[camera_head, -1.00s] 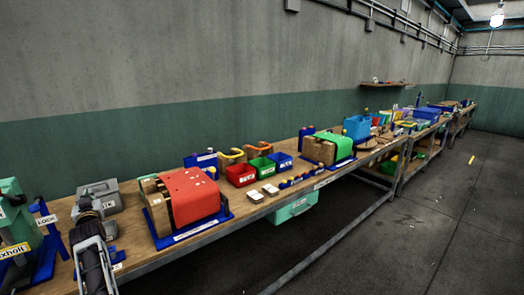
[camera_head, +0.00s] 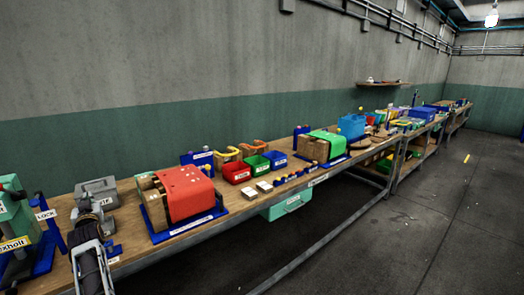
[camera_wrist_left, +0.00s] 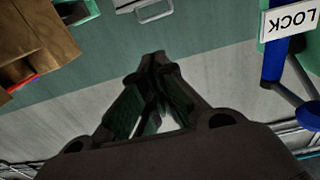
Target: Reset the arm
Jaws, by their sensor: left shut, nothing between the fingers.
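My left arm comes in at the lower left of the head view, its dark left gripper (camera_head: 86,207) over the bench beside a grey case (camera_head: 98,188). In the left wrist view the gripper's two fingers (camera_wrist_left: 155,62) are closed together with nothing between them. The gripper points toward the wall. In that view the LOCK label (camera_wrist_left: 291,19) is upside down at the right, and a brown block (camera_wrist_left: 35,38) is at the left. My right gripper is not in view.
A press with a red cover (camera_head: 185,192) stands right of my arm, and a green machine (camera_head: 15,225) stands left. Red, green and blue bins (camera_head: 276,158) and a green-covered press (camera_head: 322,144) sit farther along the bench (camera_head: 235,205). The floor at right is clear.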

